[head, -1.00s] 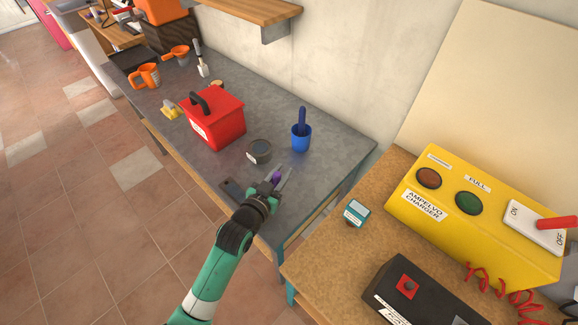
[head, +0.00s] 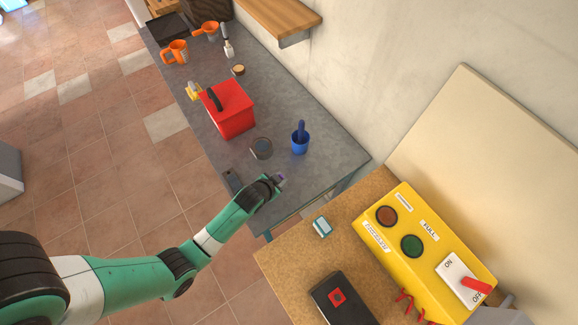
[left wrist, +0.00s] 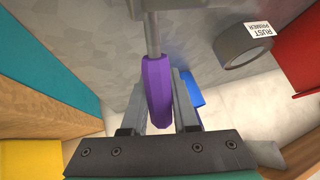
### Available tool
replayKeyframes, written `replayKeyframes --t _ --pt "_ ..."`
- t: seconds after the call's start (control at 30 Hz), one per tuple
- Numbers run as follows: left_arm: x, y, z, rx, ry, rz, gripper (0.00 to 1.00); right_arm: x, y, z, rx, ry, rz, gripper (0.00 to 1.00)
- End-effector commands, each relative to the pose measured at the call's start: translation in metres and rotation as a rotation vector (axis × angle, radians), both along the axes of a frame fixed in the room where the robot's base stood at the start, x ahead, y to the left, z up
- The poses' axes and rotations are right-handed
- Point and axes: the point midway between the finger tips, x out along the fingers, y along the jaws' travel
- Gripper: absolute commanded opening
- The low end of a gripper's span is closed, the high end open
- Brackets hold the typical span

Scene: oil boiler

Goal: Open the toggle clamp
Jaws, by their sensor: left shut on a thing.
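A purple handle (left wrist: 158,92) on a grey metal rod (left wrist: 152,34) shows in the left wrist view; I take it for the toggle clamp's handle. In the head view a small purple part (head: 281,178) shows at the near end of the grey workbench. My left gripper (left wrist: 160,88) is shut on the purple handle, with one finger on each side. In the head view the left gripper (head: 275,182) is low over the bench's near end and hides most of the handle. The rest of the clamp cannot be made out. My right gripper is not in view.
A yellow charger (head: 425,250) stands on the wooden table to the right.

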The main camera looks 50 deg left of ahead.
Motion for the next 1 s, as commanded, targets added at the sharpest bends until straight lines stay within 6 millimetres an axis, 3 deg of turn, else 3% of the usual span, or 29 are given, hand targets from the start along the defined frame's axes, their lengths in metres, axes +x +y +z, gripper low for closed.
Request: replayKeyframes --t 0.47,0.5,0.63,1.0 --pt "-0.0038 0.0026 -0.0021 0.001 0.017 0.007 0.00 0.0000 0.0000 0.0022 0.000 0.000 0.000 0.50" --pt "-0.0038 0.0026 -0.0021 0.001 0.017 0.007 0.33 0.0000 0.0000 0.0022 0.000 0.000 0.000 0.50" --pt "-0.0036 0.0026 -0.0018 0.001 0.016 0.007 0.56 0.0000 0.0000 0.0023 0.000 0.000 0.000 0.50" --pt "-0.0053 0.0014 0.0023 0.001 0.014 0.006 0.58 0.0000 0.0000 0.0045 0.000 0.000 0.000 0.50"
